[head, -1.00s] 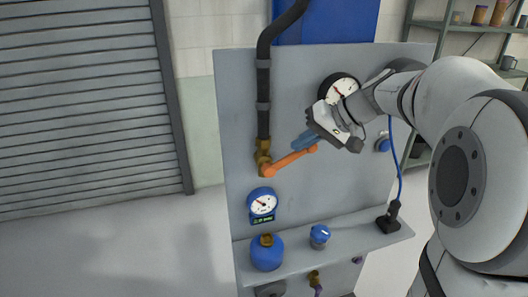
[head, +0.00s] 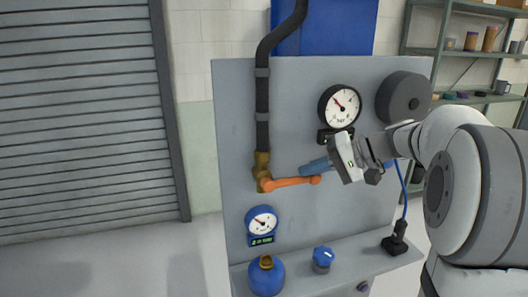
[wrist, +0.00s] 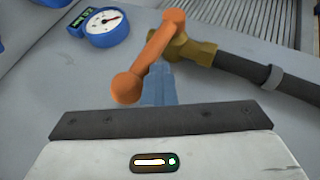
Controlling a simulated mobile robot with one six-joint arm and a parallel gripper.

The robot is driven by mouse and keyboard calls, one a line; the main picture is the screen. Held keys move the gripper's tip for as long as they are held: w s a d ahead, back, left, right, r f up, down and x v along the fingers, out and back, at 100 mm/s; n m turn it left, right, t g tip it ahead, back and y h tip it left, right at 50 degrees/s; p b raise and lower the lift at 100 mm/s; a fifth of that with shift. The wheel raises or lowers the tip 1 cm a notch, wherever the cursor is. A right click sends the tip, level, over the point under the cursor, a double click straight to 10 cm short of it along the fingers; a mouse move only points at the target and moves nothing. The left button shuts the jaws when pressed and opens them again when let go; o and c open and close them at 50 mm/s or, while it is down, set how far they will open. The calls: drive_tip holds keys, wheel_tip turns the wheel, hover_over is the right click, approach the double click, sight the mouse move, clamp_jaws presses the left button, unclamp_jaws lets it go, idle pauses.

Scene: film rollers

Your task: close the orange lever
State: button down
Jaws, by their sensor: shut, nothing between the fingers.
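The orange lever (head: 291,182) sits on the brass valve (head: 262,170) at the lower end of the black pipe. It points right from its pivot, almost level, and ends in a round knob. My gripper (head: 304,170) has blue fingers, shut and empty, just above the lever's outer half. They look very close to it; I cannot tell whether they touch. In the wrist view the lever (wrist: 149,55) runs from the brass valve (wrist: 190,47) down to its knob, and the blue fingers (wrist: 160,78) lie beside it, partly hidden by the gripper body.
A grey panel (head: 235,120) carries the black pipe (head: 262,110), a white-faced gauge (head: 340,106) and a blue gauge (head: 262,221). A shelf below holds a blue canister (head: 266,277), a blue knob (head: 323,258) and a black plug (head: 395,240).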

drive_tip(key=shift+d+f, duration=0.1)
drive_tip(key=shift+f, duration=0.25)
drive_tip(key=shift+r, duration=0.1)
drive_tip(key=a+r+p+v, duration=0.1)
drive_tip(key=r+v, duration=0.1)
drive_tip(key=v, duration=1)
drive_tip(key=shift+s+r, duration=0.15)
drive_tip(key=shift+r, duration=0.2)
drive_tip(key=shift+a, duration=0.1)
drive_tip(key=s+a+f+m+g+h, duration=0.1)
drive_tip(key=s+a+f+g+h, duration=0.1)
drive_tip(key=s+a+f+h, duration=0.6)
drive_tip(key=s+f+n+t+h, duration=0.1)
drive_tip(key=s+f+h, duration=0.3)
drive_tip(key=s+f, duration=0.7)
wheel_tip(320, 180, down, 3)
drive_tip(key=shift+s+r+n, duration=0.1)
drive_tip(key=shift+s+n, duration=0.15)
drive_tip(key=shift+n, duration=0.05)
